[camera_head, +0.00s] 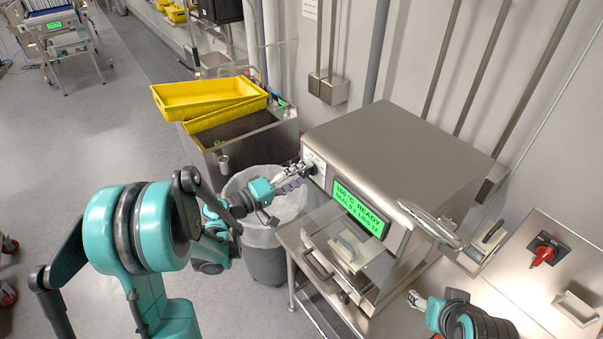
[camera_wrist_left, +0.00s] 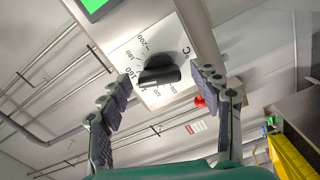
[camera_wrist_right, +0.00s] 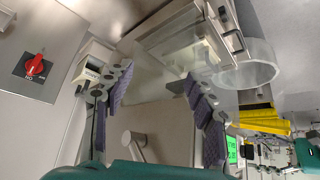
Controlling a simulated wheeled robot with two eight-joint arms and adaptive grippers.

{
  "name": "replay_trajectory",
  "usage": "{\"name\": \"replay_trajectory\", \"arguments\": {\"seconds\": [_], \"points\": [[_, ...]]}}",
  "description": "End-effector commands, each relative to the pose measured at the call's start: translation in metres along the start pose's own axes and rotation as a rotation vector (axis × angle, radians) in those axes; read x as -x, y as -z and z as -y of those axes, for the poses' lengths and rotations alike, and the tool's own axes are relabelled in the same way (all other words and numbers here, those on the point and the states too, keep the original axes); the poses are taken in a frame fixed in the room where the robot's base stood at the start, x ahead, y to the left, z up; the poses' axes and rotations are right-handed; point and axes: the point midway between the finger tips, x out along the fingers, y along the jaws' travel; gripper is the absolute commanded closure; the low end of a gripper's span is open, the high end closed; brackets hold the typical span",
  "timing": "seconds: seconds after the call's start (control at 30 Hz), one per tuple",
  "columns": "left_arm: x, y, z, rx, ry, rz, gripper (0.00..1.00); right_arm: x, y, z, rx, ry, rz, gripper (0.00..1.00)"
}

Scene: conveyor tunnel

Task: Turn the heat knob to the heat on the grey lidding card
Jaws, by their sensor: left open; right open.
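The heat knob (camera_wrist_left: 158,72) is a black bar knob on a white dial plate with numbers, one of them 200, in the left wrist view. In the head view, the knob (camera_head: 311,169) is at the left of the sealer's front. My left gripper (camera_head: 298,178) is open there; in its wrist view (camera_wrist_left: 165,84) the fingers stand either side of the knob, apart from it. The green display (camera_head: 359,207) reads 160°C READY above a second line. My right gripper (camera_wrist_right: 157,78) is open and empty, low right in the head view (camera_head: 418,300). I cannot make out a grey lidding card.
The steel sealer (camera_head: 400,150) stands on a bench. A lined bin (camera_head: 270,262) and yellow trays (camera_head: 205,95) are at its left. A red switch (camera_head: 543,254) sits on the panel at right. A small labelled device (camera_head: 488,237) is beside the sealer.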

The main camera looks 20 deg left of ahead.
Motion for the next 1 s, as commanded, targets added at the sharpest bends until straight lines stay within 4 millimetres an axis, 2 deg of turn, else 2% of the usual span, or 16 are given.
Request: {"name": "replay_trajectory", "arguments": {"seconds": [0.3, 0.5, 0.67, 1.0], "points": [[-0.004, 0.000, 0.000, 0.000, 0.001, -0.001, 0.36, 0.000, 0.000, 0.000, 0.000, 0.000, 0.000, 0.44], [-0.004, 0.000, 0.000, 0.000, 0.001, -0.001, 0.86, 0.000, 0.000, 0.000, 0.000, 0.000, 0.000, 0.44], [-0.004, 0.000, 0.000, 0.013, 0.001, 0.000, 0.86, -0.001, -0.001, 0.000, 0.000, 0.000, 0.000, 0.44], [-0.004, 0.000, 0.002, 0.293, 0.001, 0.000, 0.86, -0.019, -0.014, 0.000, 0.000, 0.000, 0.000, 0.44]]}}
